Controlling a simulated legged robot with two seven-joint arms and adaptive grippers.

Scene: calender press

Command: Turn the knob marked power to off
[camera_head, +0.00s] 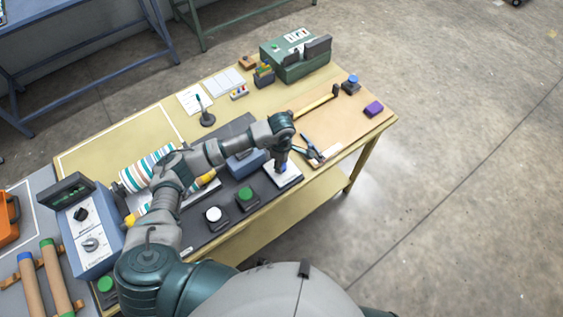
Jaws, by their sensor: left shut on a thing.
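My left gripper (282,168) points down over a small white plate (291,180) at the front edge of the dark machine base. It is shut on a small blue part there, likely a knob; the fingers hide most of it, and its pointer and marking cannot be read. At the left, a blue control box (92,230) carries a black knob (80,214) and a grey knob (90,244) on white faces. Their labels are too small to read. My right gripper is not in view.
A white button (213,214) and a green button (246,197) stand left of the gripper. A green toolbox (296,62) stands at the back. My arm crosses the striped rollers (147,168).

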